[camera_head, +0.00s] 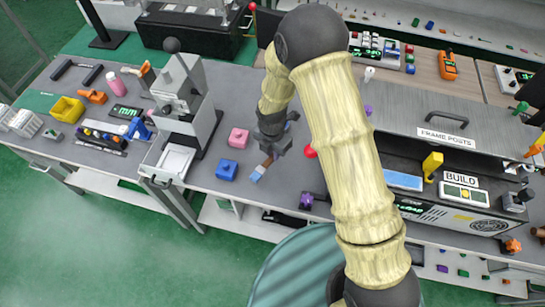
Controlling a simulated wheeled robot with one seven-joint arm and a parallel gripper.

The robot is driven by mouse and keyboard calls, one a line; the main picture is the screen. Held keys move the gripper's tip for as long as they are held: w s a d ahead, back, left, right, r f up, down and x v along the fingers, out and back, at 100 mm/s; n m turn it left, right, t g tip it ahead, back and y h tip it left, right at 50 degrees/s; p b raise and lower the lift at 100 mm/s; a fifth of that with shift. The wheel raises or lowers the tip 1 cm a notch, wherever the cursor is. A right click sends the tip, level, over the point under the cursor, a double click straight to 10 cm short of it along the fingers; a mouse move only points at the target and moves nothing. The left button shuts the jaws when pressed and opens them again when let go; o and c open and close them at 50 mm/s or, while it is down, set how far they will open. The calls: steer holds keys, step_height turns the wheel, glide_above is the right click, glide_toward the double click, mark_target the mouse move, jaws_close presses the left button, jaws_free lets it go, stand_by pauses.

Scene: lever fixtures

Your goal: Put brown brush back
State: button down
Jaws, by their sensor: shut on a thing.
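My gripper (273,148) is over the grey bench, right of the centre-left lever machine, and its jaws are shut on the brown brush (264,167). The brush hangs tilted below the jaws, with its brown part upward and a light-blue end toward the lower left. The jaws cover its upper part. I cannot tell whether its lower end touches the bench. A dark rack (101,137) with several coloured items stands at the left of the bench; I cannot tell if it is the brush's place.
A pink block (238,138) and a blue block (226,170) lie left of the brush. The grey lever machine (185,110) stands further left. The "BUILD" machine (460,195) fills the right. A red knob (310,152) is right of my gripper.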

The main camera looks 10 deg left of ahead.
steer(key=shift+f, duration=0.1)
steer(key=shift+f+p, duration=0.6)
steer(key=shift+f, duration=1.4)
steer(key=c, duration=1.3)
jaws_free()
steer(key=shift+c, duration=0.2)
steer(key=shift+r, duration=0.1)
step_height(320, 180, up, 12)
steer(key=b, duration=0.3)
steer(key=shift+s, duration=0.15)
